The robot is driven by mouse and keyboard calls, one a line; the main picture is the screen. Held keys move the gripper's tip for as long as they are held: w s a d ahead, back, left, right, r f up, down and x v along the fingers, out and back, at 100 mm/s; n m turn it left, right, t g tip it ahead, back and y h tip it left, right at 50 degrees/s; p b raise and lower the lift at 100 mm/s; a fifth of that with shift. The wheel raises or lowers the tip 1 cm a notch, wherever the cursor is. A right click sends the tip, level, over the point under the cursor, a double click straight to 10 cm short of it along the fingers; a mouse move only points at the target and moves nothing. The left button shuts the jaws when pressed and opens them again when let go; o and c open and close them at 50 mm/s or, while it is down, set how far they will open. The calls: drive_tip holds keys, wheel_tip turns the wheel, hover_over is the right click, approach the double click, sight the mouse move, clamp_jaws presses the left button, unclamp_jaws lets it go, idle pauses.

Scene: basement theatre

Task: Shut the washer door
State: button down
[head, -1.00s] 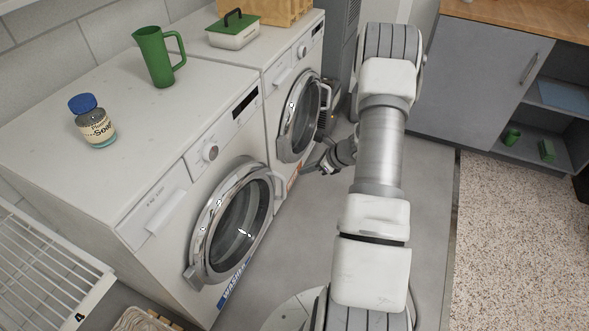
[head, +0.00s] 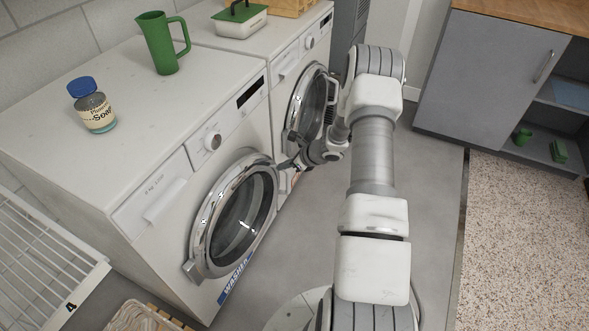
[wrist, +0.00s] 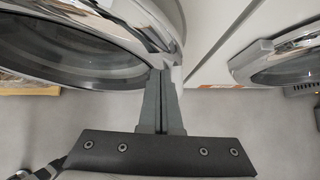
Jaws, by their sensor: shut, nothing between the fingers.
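The washer (head: 165,222) is the nearer white front loader, with a blue WASHER label low on its front. Its round chrome-rimmed door (head: 238,228) has dark glass and lies close to the front; I cannot tell whether it is fully flush. The exact contact is hard to see.
A second front-loading machine (head: 298,62) with its own round door stands just beyond the washer. A soap jar (head: 93,106) and green pitcher (head: 161,43) stand on top. A wire rack (head: 45,262) is at lower left. Grey floor (head: 432,215) lies open to the right.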

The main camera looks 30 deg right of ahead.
drive_tip(key=shift+w+a, duration=0.25)
drive_tip(key=shift+w, duration=0.15)
